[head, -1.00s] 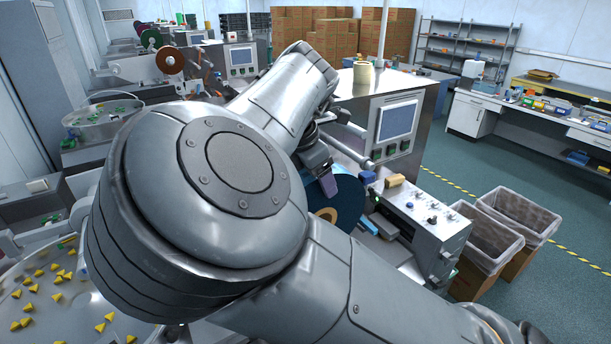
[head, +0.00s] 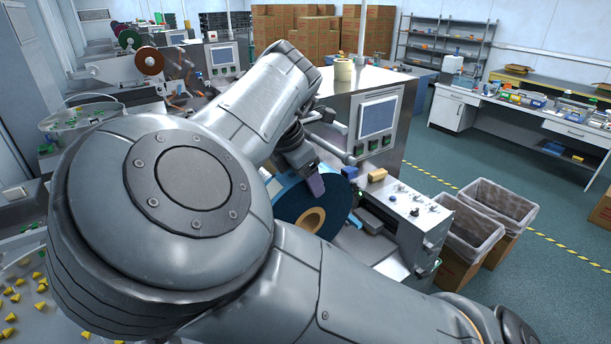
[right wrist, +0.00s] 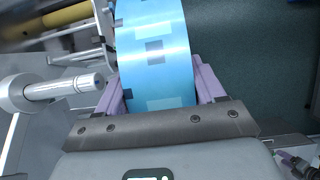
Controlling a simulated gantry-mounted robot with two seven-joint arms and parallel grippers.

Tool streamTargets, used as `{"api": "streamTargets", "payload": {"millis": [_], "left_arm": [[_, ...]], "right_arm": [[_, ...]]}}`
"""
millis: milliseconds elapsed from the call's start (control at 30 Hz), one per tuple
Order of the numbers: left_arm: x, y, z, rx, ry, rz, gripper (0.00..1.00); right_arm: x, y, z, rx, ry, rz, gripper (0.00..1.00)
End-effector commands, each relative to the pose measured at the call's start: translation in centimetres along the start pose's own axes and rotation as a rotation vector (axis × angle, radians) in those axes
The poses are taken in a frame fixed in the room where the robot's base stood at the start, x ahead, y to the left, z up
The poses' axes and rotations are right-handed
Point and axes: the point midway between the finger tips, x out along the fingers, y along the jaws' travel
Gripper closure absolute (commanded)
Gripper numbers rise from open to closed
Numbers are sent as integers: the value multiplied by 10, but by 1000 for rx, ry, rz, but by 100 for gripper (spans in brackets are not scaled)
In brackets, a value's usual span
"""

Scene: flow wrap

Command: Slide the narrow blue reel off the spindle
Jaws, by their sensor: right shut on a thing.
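The blue reel (head: 329,203), with a tan core, shows in the head view beyond my right arm, which hides part of its left side. My right gripper (head: 316,184) is at its upper rim. In the right wrist view the blue printed web of the reel (right wrist: 155,55) lies between the two purple fingers of my right gripper (right wrist: 160,95), which are shut on it. A metal shaft end (right wrist: 70,88) is left of the reel, apart from it in the picture; I cannot tell whether it is the spindle. My left gripper is not in view.
A machine cabinet with a screen (head: 378,118) stands behind the reel, and a control box with knobs (head: 415,209) is to its right. Bins (head: 497,210) stand on the floor further right. A yellow roll (right wrist: 65,20) is at the upper left of the wrist view.

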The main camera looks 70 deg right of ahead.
Motion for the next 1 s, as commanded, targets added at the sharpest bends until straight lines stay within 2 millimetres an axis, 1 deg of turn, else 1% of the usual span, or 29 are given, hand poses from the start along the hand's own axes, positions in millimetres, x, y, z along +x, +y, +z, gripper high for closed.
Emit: {"api": "streamTargets", "payload": {"millis": [233, 367, 700, 1000], "left_arm": [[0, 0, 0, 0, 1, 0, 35], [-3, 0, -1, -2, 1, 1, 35], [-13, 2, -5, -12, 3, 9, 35], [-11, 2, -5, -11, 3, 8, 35]], "right_arm": [[-1, 1, 1, 1, -1, 2, 80], [-2, 6, 1, 1, -2, 1, 80], [-1, 27, 1, 0, -2, 0, 80], [1, 46, 0, 2, -1, 2, 80]]}}
